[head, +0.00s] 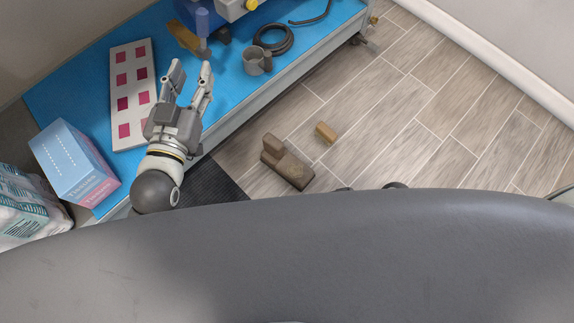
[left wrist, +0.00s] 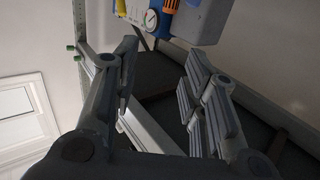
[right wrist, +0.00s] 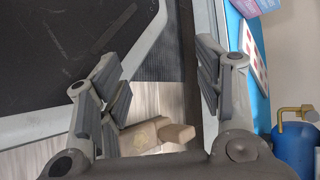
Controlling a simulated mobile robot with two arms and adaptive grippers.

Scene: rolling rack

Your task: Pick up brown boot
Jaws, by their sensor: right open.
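The brown boot (head: 288,164) lies on the wood-look floor beside the low shelf's front edge in the head view. In the right wrist view the boot (right wrist: 158,133) shows low in the picture, partly hidden by the left finger. My right gripper (right wrist: 158,60) is open, with nothing between its fingers; the boot is beyond them, apart. My left gripper (head: 191,68) is open and empty above the blue shelf, and its spread fingers also show in the left wrist view (left wrist: 163,52).
The blue shelf (head: 240,97) holds a panel with pink squares (head: 133,92), a grey mug (head: 257,61), a coiled black cable (head: 274,39) and a tissue box (head: 75,160). A small tan block (head: 326,132) lies near the boot. The floor to the right is clear.

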